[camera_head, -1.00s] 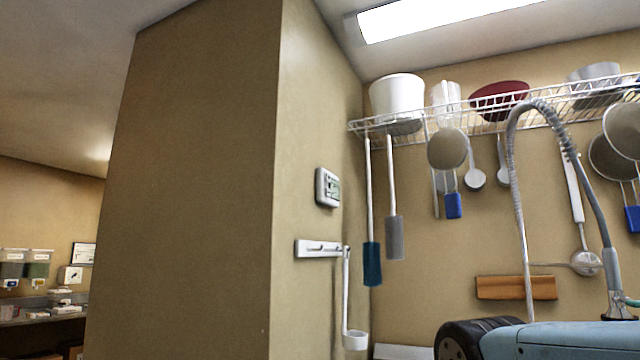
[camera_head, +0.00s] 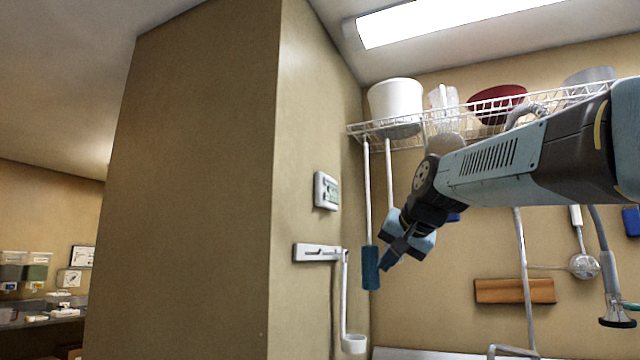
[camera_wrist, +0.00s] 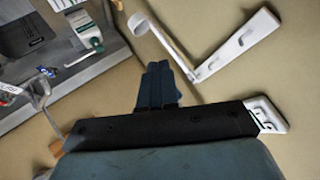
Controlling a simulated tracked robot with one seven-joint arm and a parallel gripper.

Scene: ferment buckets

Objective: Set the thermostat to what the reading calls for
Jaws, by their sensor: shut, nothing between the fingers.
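The thermostat (camera_head: 326,191) is a small white box with a grey display on the beige wall, left of centre in the head view. Its reading is too small to make out. In the wrist view a white box that looks like the thermostat (camera_wrist: 268,115) shows at the right, partly hidden behind my gripper. My gripper (camera_head: 388,264) is shut and empty, to the right of and below the thermostat, apart from it and pointing down-left. Its fingers (camera_wrist: 158,84) are together in the wrist view.
A white hook rail (camera_head: 318,252) with a hanging ladle (camera_head: 354,343) is below the thermostat. A wire shelf (camera_head: 420,130) with pots and hanging utensils is at upper right. A hose faucet (camera_head: 612,290) stands at right. A wall corner stands left of the thermostat.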

